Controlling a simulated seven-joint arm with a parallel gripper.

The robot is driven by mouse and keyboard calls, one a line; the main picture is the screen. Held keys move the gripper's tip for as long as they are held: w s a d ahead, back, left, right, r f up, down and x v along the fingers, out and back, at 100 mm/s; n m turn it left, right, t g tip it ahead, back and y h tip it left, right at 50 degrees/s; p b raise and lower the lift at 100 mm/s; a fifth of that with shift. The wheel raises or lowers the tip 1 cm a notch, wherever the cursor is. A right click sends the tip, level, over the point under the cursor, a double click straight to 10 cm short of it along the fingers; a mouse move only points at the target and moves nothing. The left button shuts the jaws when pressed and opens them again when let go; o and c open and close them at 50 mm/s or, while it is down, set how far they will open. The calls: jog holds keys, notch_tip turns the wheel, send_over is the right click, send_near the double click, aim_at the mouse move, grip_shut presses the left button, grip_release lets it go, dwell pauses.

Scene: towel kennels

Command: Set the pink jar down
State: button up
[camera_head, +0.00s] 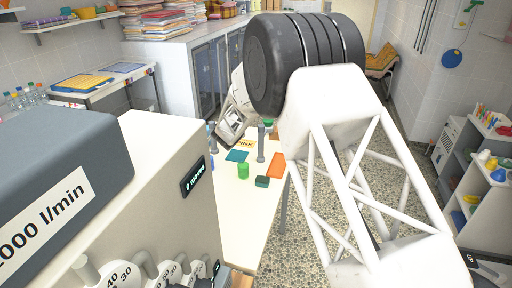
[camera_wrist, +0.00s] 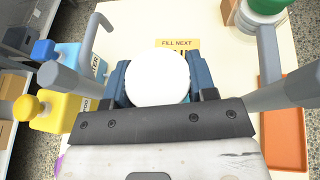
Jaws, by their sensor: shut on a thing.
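In the wrist view, my gripper (camera_wrist: 160,82) is shut on a round white-topped thing (camera_wrist: 158,77) between its blue-grey pads. I take it to be the pink jar seen from above; its sides are hidden and no pink shows on it. I cannot tell how high the jar is above the table. In the head view, my arm hides most of the gripper, and the jar cannot be made out.
A blue bottle (camera_wrist: 65,52) and a yellow bottle (camera_wrist: 55,108) stand at the left. A green-lidded container (camera_wrist: 265,8) is at upper right, an orange tray (camera_wrist: 283,135) at right. A green cylinder (camera_head: 243,171) and dark green block (camera_head: 262,181) are on the table (camera_head: 235,210).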

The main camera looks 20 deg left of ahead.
jog(key=s+d+f+m+h, duration=0.2)
jog(key=s+d, duration=0.7)
jog(key=d, duration=0.4)
jog(key=s+d+f+m+h, duration=0.2)
jog(key=s+d, duration=0.8)
jog(key=d, duration=0.3)
jog(key=shift+f+h, duration=0.4)
jog(key=shift+w+a+f, duration=0.25)
jog(key=shift+w+a, duration=0.75)
jog(key=shift+w, duration=1.45)
jog(key=shift+w+a+f, duration=0.25)
jog(key=shift+w+a, duration=0.8)
jog(key=shift+w, duration=1.4)
jog(key=shift+w+a+f, duration=0.25)
jog(key=shift+w+a, duration=0.75)
jog(key=shift+w, duration=1.45)
jog(key=shift+f, duration=1.8)
jog(key=shift+f, duration=0.1)
jog(key=o, duration=0.8)
